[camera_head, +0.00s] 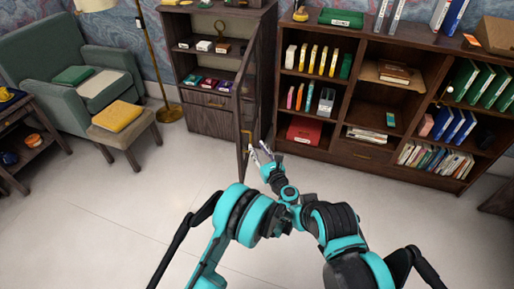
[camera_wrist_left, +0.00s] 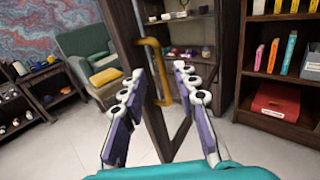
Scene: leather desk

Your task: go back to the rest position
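My left gripper (camera_head: 262,152) is in front of the open cabinet door (camera_head: 245,100), low and close to its brass handle (camera_head: 247,140). In the left wrist view the fingers (camera_wrist_left: 160,72) are spread apart and nothing is clamped between them. The brass handle (camera_wrist_left: 154,62) shows between and past the fingertips; I cannot tell whether a finger touches it. My arms fill the lower middle of the head view. My right gripper does not show in either view.
The cabinet (camera_head: 209,122) holds small items on its shelves. A bookcase (camera_head: 345,152) stands close on the right. A green armchair (camera_head: 50,62), a stool with a yellow cushion (camera_head: 117,116) and a floor lamp (camera_head: 155,50) are at left. The pale floor (camera_head: 100,215) is clear.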

